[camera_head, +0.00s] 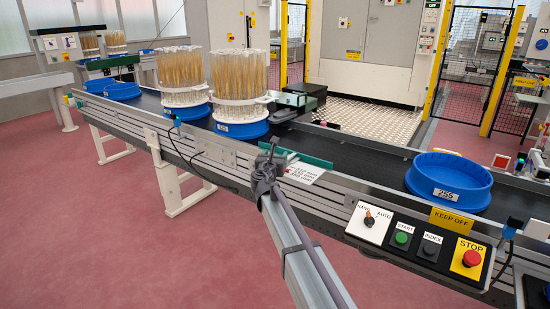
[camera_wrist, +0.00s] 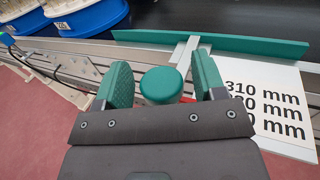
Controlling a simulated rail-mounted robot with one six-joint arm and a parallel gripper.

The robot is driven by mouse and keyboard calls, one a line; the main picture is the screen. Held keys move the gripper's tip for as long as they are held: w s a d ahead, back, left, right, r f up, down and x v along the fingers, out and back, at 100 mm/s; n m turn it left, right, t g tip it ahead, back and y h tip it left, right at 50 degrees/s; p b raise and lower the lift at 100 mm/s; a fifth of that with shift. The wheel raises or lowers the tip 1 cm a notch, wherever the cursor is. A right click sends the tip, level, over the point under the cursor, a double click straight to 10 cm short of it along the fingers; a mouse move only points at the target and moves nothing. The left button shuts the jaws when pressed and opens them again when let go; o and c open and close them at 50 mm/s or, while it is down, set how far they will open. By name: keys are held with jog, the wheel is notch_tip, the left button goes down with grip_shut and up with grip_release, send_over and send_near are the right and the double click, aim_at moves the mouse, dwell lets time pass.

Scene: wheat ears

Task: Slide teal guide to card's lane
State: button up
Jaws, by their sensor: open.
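The teal guide (camera_head: 312,160) is a long thin rail lying along the near side of the dark conveyor. In the wrist view the guide (camera_wrist: 215,42) runs across the top, with a grey bar leading from it toward my gripper. A round teal knob (camera_wrist: 161,85) sits between my open fingers (camera_wrist: 162,82), with a gap visible on each side. My gripper (camera_head: 268,158) is at the conveyor's near edge, by the guide's left part. The white card (camera_head: 304,173) lies right of my gripper. In the wrist view the card (camera_wrist: 268,108) shows "310 mm" above two partly hidden lines.
Two racks of wheat ears (camera_head: 238,82) (camera_head: 181,75) stand in blue round trays on the belt, left of the guide. An empty blue tray (camera_head: 448,182) marked 255 is to the right. A control panel (camera_head: 418,240) with a red stop button is at front right.

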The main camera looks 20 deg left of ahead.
jog(key=shift+c, duration=0.3)
grip_shut()
jog(key=w, duration=0.2)
jog(key=w+d, duration=0.1)
jog(key=w, duration=0.1)
jog(key=shift+w, duration=0.15)
jog(key=shift+o, duration=0.3)
grip_release()
jog(key=shift+d, duration=0.1)
jog(key=s+d, duration=0.1)
jog(key=s, duration=0.9)
jog(key=shift+s+d, duration=0.25)
jog(key=shift+s, duration=0.05)
